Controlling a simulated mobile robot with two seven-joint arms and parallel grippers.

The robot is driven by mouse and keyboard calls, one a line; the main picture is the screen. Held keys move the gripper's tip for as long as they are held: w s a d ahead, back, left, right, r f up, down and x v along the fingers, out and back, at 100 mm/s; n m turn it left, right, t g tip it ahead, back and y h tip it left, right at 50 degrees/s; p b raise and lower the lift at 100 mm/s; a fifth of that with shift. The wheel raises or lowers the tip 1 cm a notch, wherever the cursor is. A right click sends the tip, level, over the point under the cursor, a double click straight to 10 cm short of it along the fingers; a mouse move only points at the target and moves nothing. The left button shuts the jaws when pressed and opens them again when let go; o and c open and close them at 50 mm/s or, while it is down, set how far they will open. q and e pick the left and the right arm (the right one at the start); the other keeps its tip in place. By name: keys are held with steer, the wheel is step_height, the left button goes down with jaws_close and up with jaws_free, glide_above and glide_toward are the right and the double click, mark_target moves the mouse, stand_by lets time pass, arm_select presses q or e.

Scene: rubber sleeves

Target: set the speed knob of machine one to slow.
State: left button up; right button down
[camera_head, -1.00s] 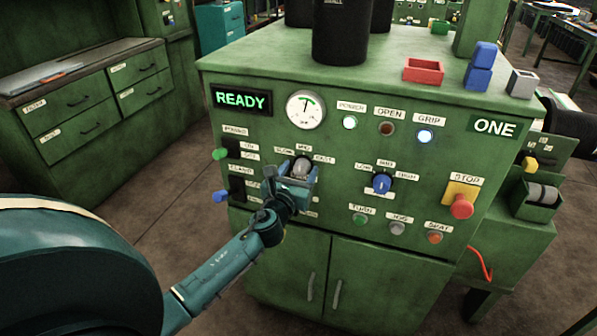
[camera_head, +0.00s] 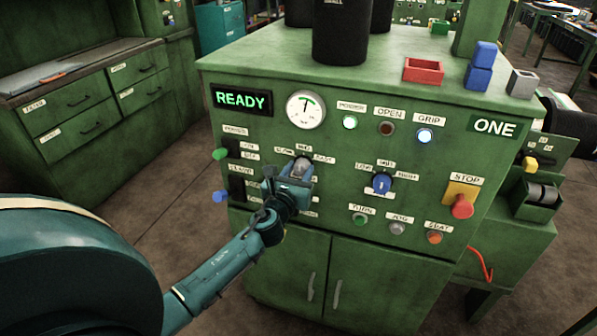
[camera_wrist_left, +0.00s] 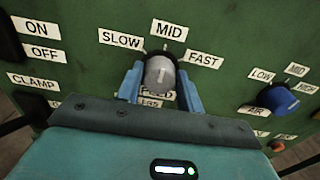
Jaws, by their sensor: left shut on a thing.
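The machine's front panel carries the grey speed knob (camera_head: 301,170) with SLOW to its left, MID above and FAST to its right. The knob also shows in the left wrist view (camera_wrist_left: 160,73), where its pale pointer line points roughly up toward MID. My left gripper (camera_head: 298,181) is shut on the speed knob. My right gripper is not in view.
The blue air knob (camera_head: 381,184) is to the right on the panel, with the red stop button (camera_head: 461,206) farther right. Switches with a green (camera_head: 219,154) and a blue lever (camera_head: 220,196) lie left of my gripper. The display (camera_head: 241,100) reads READY.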

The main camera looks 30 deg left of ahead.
arm_select(q)
steer(key=shift+n, duration=1.3)
steer(key=n, duration=0.3)
steer(key=shift+a+b, duration=0.1)
steer(key=shift+b, duration=0.25)
steer(key=shift+f+n, duration=0.1)
steer(key=shift+n, duration=2)
steer(key=o, duration=1)
steer(key=shift+s, duration=0.1)
